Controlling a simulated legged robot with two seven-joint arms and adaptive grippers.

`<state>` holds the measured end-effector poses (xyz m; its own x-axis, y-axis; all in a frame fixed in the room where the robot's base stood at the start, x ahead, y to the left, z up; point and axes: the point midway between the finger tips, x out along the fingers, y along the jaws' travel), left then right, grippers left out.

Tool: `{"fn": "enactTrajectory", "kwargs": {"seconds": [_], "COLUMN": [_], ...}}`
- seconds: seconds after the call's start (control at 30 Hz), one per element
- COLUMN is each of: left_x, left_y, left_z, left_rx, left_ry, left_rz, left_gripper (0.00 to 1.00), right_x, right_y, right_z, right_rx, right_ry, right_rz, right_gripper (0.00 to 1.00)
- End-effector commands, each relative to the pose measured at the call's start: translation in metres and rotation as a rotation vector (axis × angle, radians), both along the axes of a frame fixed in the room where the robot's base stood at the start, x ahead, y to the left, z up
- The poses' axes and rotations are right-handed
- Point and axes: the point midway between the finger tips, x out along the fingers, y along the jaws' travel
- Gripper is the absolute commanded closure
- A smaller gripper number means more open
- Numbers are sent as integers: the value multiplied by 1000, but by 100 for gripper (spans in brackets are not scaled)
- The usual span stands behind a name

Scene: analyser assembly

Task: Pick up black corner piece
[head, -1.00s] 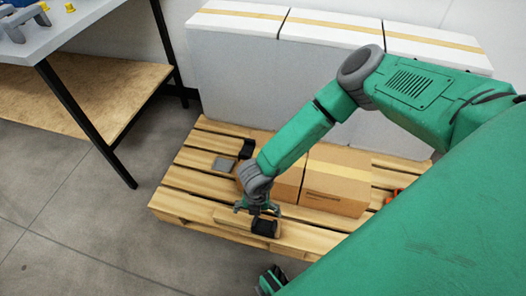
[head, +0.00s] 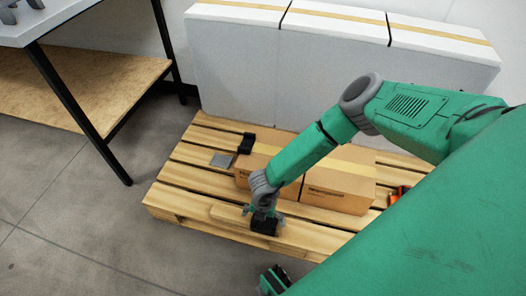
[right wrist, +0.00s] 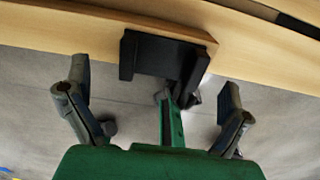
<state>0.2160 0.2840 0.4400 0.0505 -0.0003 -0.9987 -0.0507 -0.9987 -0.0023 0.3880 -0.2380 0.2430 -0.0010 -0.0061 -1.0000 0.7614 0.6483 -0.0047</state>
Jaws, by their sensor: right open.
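A black corner piece (head: 264,227) lies at the near edge of the wooden pallet. My right gripper (head: 263,214) is directly over it, pointing down, with its fingers spread. In the right wrist view the black corner piece (right wrist: 160,54) lies ahead of the open right gripper (right wrist: 155,108), between the lines of its two fingers. Neither finger visibly touches it there. A second black piece (head: 246,143) sits farther back on the pallet.
The pallet (head: 180,202) also carries cardboard boxes (head: 335,186) beside my right arm, a flat grey plate (head: 222,160) and an orange item (head: 397,195). White boxes (head: 330,65) stand behind. A table (head: 35,28) is at the left; the floor (head: 60,230) in front is clear.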

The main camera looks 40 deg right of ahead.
Motion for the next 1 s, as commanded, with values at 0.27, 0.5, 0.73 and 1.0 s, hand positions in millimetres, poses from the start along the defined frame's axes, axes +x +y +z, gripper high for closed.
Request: {"fn": "enactTrajectory", "kwargs": {"seconds": [0.27, 0.5, 0.73, 1.0], "left_x": [0, 0, 0, 0], "left_y": [0, 0, 0, 0], "left_z": [-16, -15, -15, -4], "left_rx": [-1, 0, 0, 0], "left_ry": [0, 0, 0, 1], "left_rz": [-1, -1, 0, -1], "left_gripper": [60, 60, 60, 60], "right_x": [0, 0, 0, 0], "right_y": [0, 0, 0, 0], "right_z": [-24, -23, -23, -7], "right_rx": [1, -1, 1, 1], "right_ry": [-2, -1, -1, 0], "right_rz": [1, 2, 2, 2], "right_gripper": [0, 46, 47, 47]}}
